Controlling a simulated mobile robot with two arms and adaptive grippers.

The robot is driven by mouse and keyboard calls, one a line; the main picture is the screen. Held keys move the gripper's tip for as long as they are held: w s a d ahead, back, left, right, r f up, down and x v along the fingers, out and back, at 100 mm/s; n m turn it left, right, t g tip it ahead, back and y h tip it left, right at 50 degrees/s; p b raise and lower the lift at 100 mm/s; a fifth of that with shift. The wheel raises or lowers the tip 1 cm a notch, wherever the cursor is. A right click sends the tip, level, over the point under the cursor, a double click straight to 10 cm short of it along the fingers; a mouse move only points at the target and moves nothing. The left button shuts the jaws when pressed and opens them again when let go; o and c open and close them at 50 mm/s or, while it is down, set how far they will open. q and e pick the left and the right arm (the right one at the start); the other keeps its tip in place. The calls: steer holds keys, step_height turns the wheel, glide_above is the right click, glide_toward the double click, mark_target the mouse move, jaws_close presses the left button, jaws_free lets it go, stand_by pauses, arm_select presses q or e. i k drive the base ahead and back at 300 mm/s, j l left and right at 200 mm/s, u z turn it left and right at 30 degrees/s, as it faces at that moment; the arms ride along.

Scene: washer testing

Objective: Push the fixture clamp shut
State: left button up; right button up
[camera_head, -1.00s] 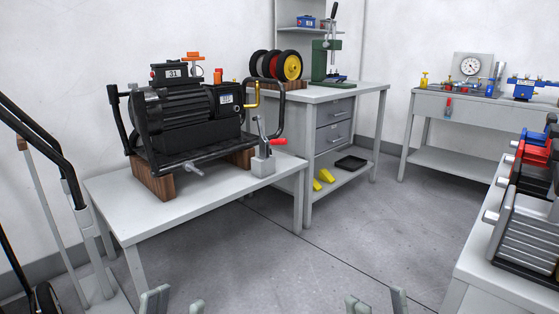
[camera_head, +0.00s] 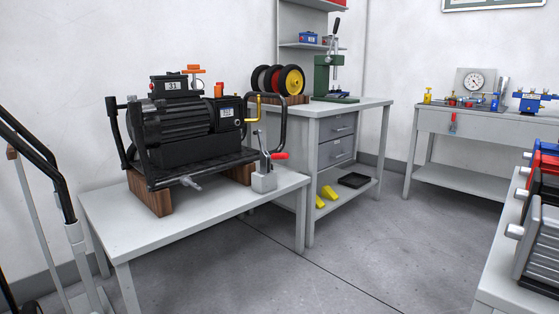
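A clamp with a red-tipped handle (camera_head: 280,156) stands on a small grey block (camera_head: 264,182) at the right end of the near-left table (camera_head: 190,222). Its red grip points to the right and a metal arm stands up, tilted, beside it. I take this to be the fixture clamp. It is next to a black pump machine (camera_head: 180,135) in a tubular frame on wooden blocks. I cannot tell if the clamp touches the frame. Neither of my grippers shows in the head view.
Behind stands a grey drawer bench (camera_head: 345,112) with wheels (camera_head: 291,79) and a green press (camera_head: 322,75). A gauge bench (camera_head: 470,123) is at the back right. Machines line a right-hand table (camera_head: 490,290). A hand truck (camera_head: 72,235) stands left. The floor between is clear.

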mark_target(277, 156)
steer(key=i+j+u, duration=0.1)
steer(key=i, duration=0.9)
steer(key=i+j+u, duration=0.15)
steer(key=i, duration=0.85)
